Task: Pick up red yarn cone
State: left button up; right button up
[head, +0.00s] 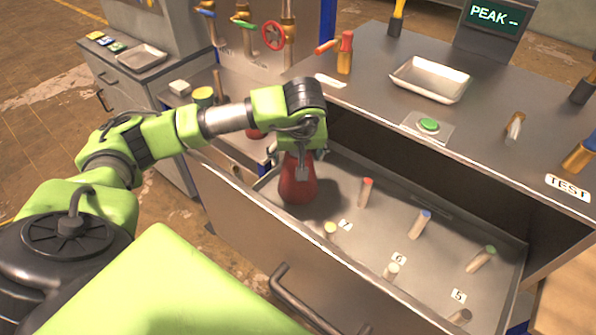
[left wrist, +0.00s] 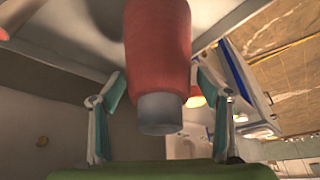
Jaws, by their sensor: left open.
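The red yarn cone (head: 297,188) stands in the back left part of the open drawer (head: 240,205). My left gripper (head: 303,170) is directly over its top, and the gripper and wrist hide the cone's upper part in the head view. In the left wrist view the red cone (left wrist: 158,45) comes in from the top edge, with its grey tip (left wrist: 160,112) pointing toward the palm. The two fingers of my left gripper (left wrist: 158,88) are spread on either side of the cone, with visible gaps. My right gripper is not in view.
Several slim pegs with coloured tops, such as a red-topped one (head: 366,192) and a blue-topped one (head: 420,223), stand in the drawer by number labels. The worktop (head: 365,100) overhangs the drawer's back, with a metal tray (head: 430,80) and a green button (head: 428,125) on it.

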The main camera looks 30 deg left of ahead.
pick_arm(q)
jog(key=shift+w+a+f, duration=0.1)
jog(key=shift+w+f, duration=0.05)
jog(key=shift+f, duration=0.25)
jog(key=shift+r, duration=0.1)
jog(key=c, duration=1.5)
grip_shut()
jog(key=shift+r, duration=0.15)
